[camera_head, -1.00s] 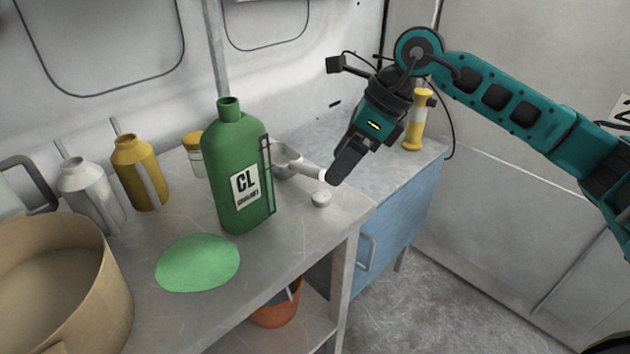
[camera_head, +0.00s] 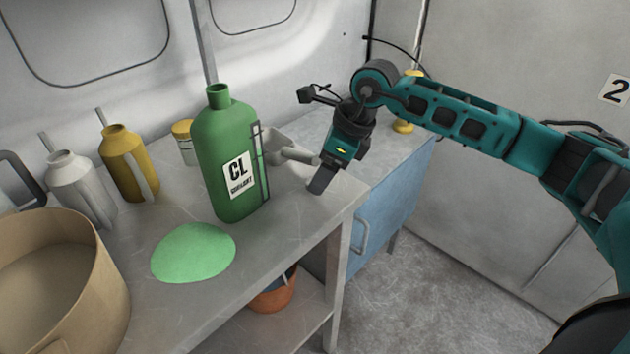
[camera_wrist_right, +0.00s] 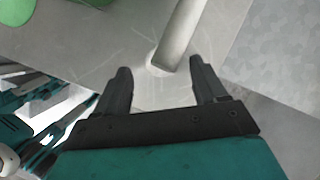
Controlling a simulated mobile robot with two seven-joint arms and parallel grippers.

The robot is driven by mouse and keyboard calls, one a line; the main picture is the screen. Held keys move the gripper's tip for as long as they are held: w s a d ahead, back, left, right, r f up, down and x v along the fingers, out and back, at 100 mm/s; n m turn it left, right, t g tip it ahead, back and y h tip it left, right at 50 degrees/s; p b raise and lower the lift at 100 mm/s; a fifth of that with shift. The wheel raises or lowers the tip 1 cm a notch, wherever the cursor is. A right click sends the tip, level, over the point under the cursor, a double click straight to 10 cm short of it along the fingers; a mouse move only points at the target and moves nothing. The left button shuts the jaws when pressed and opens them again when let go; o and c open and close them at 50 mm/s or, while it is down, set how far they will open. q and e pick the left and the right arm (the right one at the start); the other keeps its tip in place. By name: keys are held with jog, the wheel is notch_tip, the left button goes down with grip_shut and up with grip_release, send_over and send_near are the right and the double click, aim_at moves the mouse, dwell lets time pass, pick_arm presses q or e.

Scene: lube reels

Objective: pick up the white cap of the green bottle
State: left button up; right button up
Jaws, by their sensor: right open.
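The green bottle (camera_head: 218,140) stands upright and uncapped on the grey workbench, with a "CL" label facing the front. My right gripper (camera_head: 317,188) is low over the bench, to the right of the bottle, and hides the cap in the head view. My left gripper is not in view.
The scoop (camera_head: 284,145) lies just right of the bottle, near my right gripper. A flat green shape (camera_head: 194,253) lies in front of the bottle. A large tan pot (camera_head: 105,290), yellow jug (camera_head: 122,160) and grey jug (camera_head: 72,185) stand left. A blue cabinet (camera_head: 395,205) is right.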

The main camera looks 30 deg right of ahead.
jog(key=shift+x, duration=1)
jog(key=c, duration=1.1)
